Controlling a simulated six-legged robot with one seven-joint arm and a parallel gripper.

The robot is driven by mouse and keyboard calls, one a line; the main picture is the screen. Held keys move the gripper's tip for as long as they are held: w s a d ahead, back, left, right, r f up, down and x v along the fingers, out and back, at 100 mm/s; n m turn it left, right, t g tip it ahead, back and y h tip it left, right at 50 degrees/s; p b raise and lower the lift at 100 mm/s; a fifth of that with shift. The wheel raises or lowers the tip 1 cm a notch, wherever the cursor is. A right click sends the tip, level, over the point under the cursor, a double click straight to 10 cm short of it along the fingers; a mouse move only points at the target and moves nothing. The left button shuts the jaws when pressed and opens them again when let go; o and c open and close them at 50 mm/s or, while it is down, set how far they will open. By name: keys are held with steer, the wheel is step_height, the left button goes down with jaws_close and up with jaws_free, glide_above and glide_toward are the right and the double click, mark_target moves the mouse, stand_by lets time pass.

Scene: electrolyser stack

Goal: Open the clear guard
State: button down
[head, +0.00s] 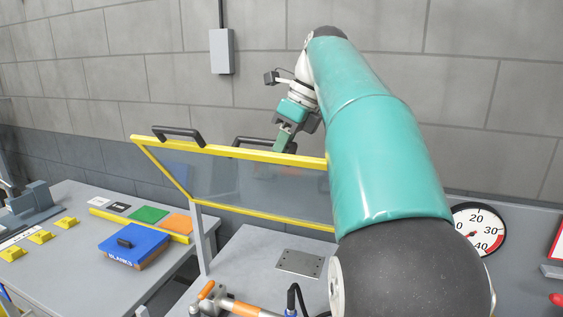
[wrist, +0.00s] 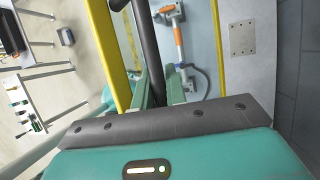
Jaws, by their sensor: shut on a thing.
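The clear guard (head: 245,185) is a see-through panel in a yellow frame, standing tilted above the grey bench in the head view. Two black handles sit on its upper edge, a left one (head: 178,133) and one nearer the middle (head: 252,141). My gripper (head: 281,146) is at the middle handle and shut on it. In the wrist view, the black handle bar (wrist: 148,45) runs down between the fingers of my gripper (wrist: 158,88), beside the yellow frame (wrist: 108,50). The exact contact is partly hidden. My arm hides the guard's right end in the head view.
Under the guard, the bench holds a metal plate (head: 299,263) and an orange-handled tool (head: 232,302). A blue blanks box (head: 148,243) and coloured plates lie on the left table. A round gauge (head: 478,229) is at right. A grey wall box (head: 221,51) hangs behind.

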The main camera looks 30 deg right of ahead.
steer(key=w+d+r, duration=0.2)
steer(key=w+d, duration=0.3)
steer(key=d, duration=0.1)
steer(key=shift+d+r, duration=0.2)
steer(key=shift+r, duration=0.05)
steer(key=shift+w+r, duration=0.1)
steer(key=shift+r, duration=0.05)
stand_by(0.3)
steer(key=c, duration=1.5)
jaws_free()
steer(key=shift+a, duration=0.15)
